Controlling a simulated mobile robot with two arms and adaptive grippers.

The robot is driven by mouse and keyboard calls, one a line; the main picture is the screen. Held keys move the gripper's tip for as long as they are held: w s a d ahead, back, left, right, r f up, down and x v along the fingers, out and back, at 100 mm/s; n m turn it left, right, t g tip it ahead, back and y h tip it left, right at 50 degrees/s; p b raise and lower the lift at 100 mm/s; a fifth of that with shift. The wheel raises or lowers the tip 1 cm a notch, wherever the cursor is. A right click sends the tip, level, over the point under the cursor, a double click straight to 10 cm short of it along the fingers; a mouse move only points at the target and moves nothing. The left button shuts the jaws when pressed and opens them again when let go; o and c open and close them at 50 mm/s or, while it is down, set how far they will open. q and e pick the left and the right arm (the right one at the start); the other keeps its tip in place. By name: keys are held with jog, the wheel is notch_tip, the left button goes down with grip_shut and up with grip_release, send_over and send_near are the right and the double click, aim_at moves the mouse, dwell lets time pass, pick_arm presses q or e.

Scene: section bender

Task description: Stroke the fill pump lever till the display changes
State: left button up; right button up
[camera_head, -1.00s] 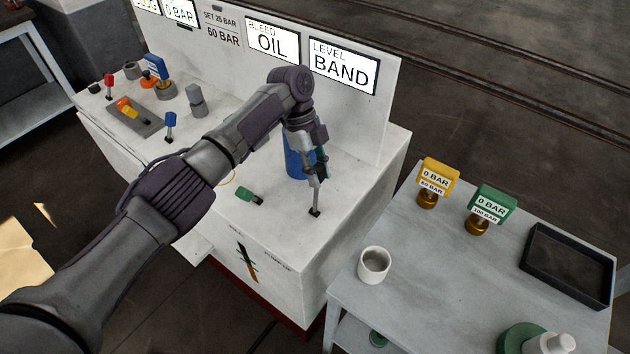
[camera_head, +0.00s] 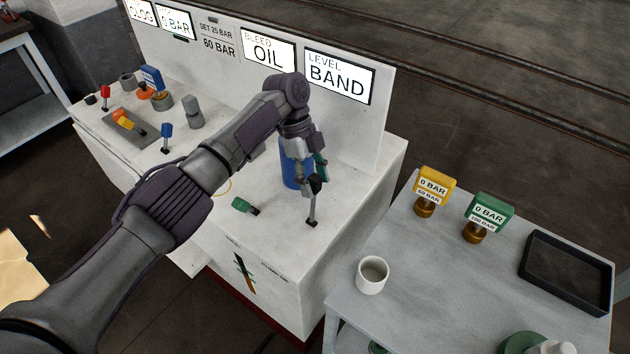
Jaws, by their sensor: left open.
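The fill pump lever (camera_head: 312,208) is a thin grey rod with a dark knob, standing nearly upright from a slot at the right of the white bench top. My left gripper (camera_head: 313,176) is open at the lever's upper end, pointing down, with its fingers close about the knob. I cannot tell whether they touch it. The display (camera_head: 338,77) above reads LEVEL BAND; the one beside it (camera_head: 268,50) reads BLEED OIL. A blue cylinder (camera_head: 291,170) stands behind the gripper, partly hidden. My right gripper is not in view.
A green-handled lever (camera_head: 243,205) lies low on the bench, left of the pump lever. Further left stand a blue-topped lever (camera_head: 167,137) and other controls. The grey side table (camera_head: 420,270) holds a white cup (camera_head: 372,275), yellow (camera_head: 433,185) and green gauges (camera_head: 489,212) and a black tray (camera_head: 567,272).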

pick_arm(q)
jog(key=v, duration=1.1)
jog(key=shift+w+r, duration=0.1)
